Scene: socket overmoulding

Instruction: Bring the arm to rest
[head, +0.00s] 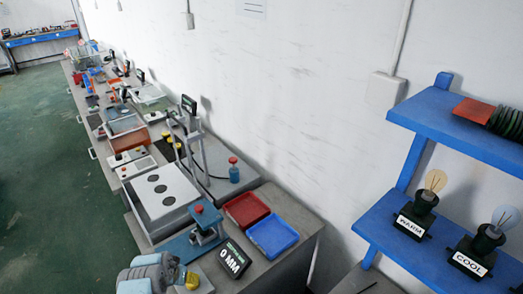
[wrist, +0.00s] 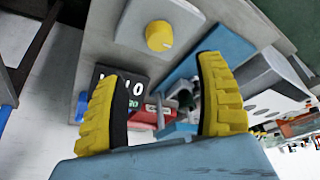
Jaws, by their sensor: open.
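My gripper (wrist: 157,75) has two ribbed yellow fingers, spread wide apart with nothing between them in the wrist view. Behind the gap are a dark display with light digits, a red tray and a blue one. In the head view, part of my blue-grey arm end (head: 150,270) shows at the bottom edge, close to the front end of the bench. It is partly cut off there, and its fingers are hard to make out.
A long bench (head: 290,228) runs along the wall with several devices. Near me are a 0 MM display (head: 232,258), a blue press (head: 207,221), a red tray (head: 246,209) and a blue tray (head: 272,236). A blue shelf (head: 440,118) holds WARM and COOL lamps. Green floor lies left.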

